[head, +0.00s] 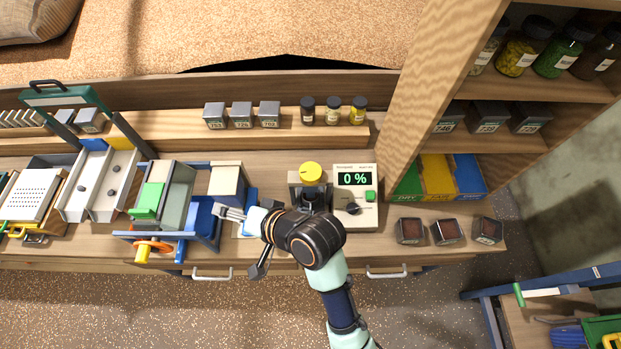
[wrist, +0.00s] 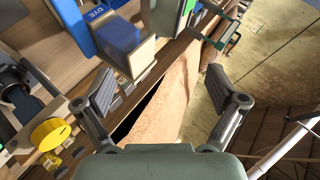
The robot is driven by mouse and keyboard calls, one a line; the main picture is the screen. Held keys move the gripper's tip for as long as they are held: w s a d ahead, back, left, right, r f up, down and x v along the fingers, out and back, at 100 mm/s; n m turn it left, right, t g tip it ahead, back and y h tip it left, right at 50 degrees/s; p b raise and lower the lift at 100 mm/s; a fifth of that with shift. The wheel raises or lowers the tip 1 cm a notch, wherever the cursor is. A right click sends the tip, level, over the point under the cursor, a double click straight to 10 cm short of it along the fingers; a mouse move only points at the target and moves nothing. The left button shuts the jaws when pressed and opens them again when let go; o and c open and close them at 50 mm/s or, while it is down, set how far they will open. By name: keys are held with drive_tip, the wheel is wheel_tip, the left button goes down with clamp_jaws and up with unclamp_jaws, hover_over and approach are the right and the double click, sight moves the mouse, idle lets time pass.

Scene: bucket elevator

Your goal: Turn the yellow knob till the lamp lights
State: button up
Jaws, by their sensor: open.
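The meter display (head: 355,179) reads "0 %". The yellow knob (wrist: 50,133) shows there outside the left finger.
A blue-framed machine with an orange handwheel (head: 153,247) stands left of my gripper. A shelf with grey boxes (head: 241,114) and small jars (head: 332,110) runs behind the knob. A tall wooden cabinet (head: 440,60) rises at right.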

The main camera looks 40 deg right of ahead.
drive_tip(key=d+f+m+t+y+b, duration=0.15)
drive_tip(key=d+f+m+b, duration=0.25)
drive_tip(key=d+f+m, duration=0.5)
drive_tip(key=m+t+h+b, duration=0.2)
drive_tip(key=m+t+b, duration=0.3)
drive_tip(key=m, duration=1)
approach(310, 171)
drive_tip(key=shift+w+d+f+y, duration=0.15)
drive_tip(key=shift+w+f, duration=0.15)
drive_tip(key=shift+w, duration=0.2)
drive_tip(key=shift+w+a+f+y, duration=0.1)
drive_tip(key=shift+w+f, duration=0.2)
drive_tip(key=shift+w, duration=0.2)
drive_tip(key=shift+d+r, duration=0.1)
drive_tip(key=shift+r, duration=0.05)
drive_tip(key=w, duration=0.2)
drive_tip(key=w+a, duration=0.1)
drive_tip(key=w, duration=0.4)
drive_tip(key=shift+w+a+b, duration=0.3)
drive_tip(key=shift+w+a, duration=0.1)
drive_tip(key=c, duration=1.2)
drive_tip(key=shift+o, duration=0.2)
